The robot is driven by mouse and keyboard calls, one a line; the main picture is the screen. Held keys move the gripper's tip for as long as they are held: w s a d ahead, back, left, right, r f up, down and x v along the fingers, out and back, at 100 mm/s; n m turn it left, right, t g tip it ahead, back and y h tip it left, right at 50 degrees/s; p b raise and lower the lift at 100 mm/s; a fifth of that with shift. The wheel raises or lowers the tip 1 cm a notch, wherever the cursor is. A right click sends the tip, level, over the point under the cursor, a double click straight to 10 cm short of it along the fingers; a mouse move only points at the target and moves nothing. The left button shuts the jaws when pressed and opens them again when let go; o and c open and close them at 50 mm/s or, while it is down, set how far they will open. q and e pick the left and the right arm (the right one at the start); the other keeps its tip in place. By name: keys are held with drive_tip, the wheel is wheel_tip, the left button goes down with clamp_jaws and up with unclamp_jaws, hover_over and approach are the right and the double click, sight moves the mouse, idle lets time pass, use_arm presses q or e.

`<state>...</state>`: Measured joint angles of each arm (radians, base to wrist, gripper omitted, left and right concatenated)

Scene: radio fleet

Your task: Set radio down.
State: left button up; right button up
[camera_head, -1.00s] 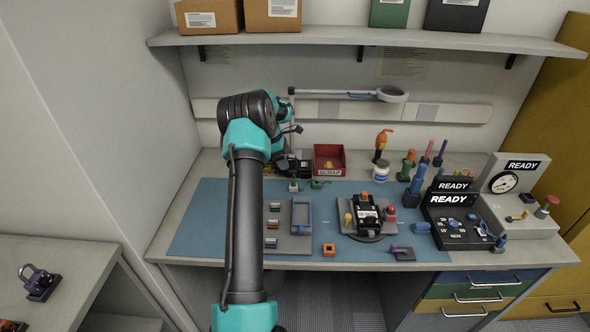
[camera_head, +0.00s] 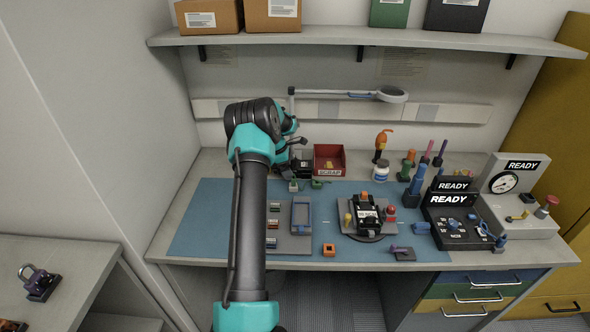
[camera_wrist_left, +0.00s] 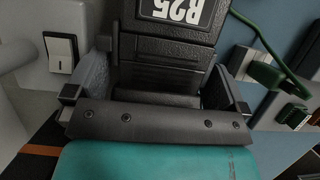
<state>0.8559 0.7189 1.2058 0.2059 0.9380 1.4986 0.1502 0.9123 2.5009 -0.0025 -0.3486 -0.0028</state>
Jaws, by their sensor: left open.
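A black radio with a white label reading "R25" or "B25" (camera_wrist_left: 165,45) fills the upper middle of the left wrist view. My left gripper (camera_wrist_left: 158,85) is open, with one finger on each side of the radio's body; I cannot tell whether they touch it. In the head view my left gripper (camera_head: 297,148) is at the back left of the bench, by a dark box-like object (camera_head: 303,168) beside the red scrap bin. The arm partly hides that spot. Another black radio (camera_head: 367,211) lies in a round-based fixture on the blue mat. My right gripper is not in view.
The red scrap bin (camera_head: 329,158) stands just right of my gripper. A grey tray (camera_head: 301,214) and an orange block (camera_head: 328,250) lie on the blue mat (camera_head: 205,222). Tools and test units (camera_head: 455,222) crowd the right side. The mat's left part is clear.

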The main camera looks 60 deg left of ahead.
use_arm(q)
drive_tip(key=c, duration=1.1)
drive_tip(key=shift+r, duration=0.1)
wheel_tip(320, 180, up, 18)
idle(0.4)
